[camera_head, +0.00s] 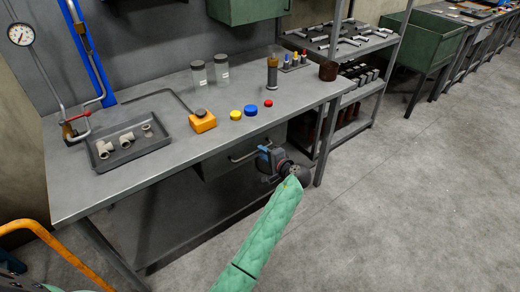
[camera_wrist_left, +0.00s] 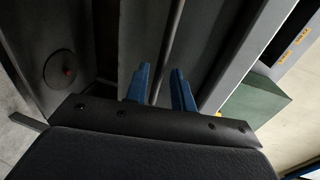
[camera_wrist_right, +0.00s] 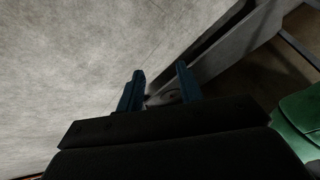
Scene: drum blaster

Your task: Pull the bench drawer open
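The grey bench drawer (camera_head: 216,165) sits under the bench top and looks shut, with a bar handle (camera_head: 243,156) on its front. My left gripper (camera_head: 266,155), with blue fingers, is at the right end of the handle in the head view. In the left wrist view its two fingers (camera_wrist_left: 160,86) are apart, and the handle bar (camera_wrist_left: 169,45) runs between them, with a gap showing. I cannot tell whether either finger touches it. My right gripper (camera_wrist_right: 158,90) is open and empty, with floor beyond it; I do not see it in the head view.
The bench top (camera_head: 160,180) holds a dark tray (camera_head: 105,162) of pipe fittings, an orange block (camera_head: 202,121), glass jars and coloured caps. A bench leg (camera_head: 325,140) stands right of the drawer, beside a shelf rack (camera_head: 360,100). The floor (camera_head: 400,200) to the right is clear.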

